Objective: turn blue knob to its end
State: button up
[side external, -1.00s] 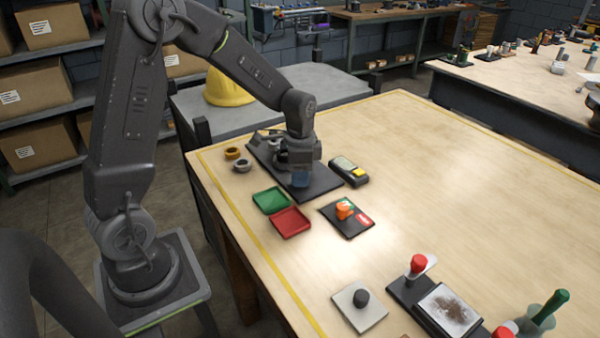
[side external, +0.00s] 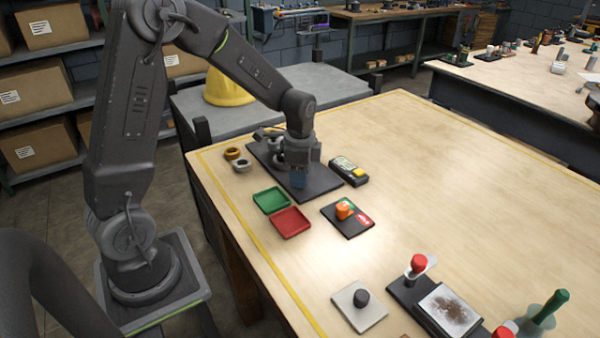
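My gripper (side external: 299,168) points down over the dark plate (side external: 318,188) at the back left of the table. A small dark-blue patch (side external: 298,181) shows right at the gripper's lower end, which looks like the blue knob. The gripper covers most of it, and its pointer or end mark cannot be seen. The fingers are too small and dark to tell whether they are closed on the knob or only around it.
A meter with a yellow part (side external: 348,170) lies just right of the plate. A green tray (side external: 271,201), a red tray (side external: 291,222) and a black panel with an orange knob (side external: 345,210) are in front. Two rings (side external: 233,154) lie left.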

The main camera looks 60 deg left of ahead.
jog(key=o, duration=0.4)
jog(key=shift+c, duration=0.2)
notch_tip(320, 180, up, 14)
dwell(0.5)
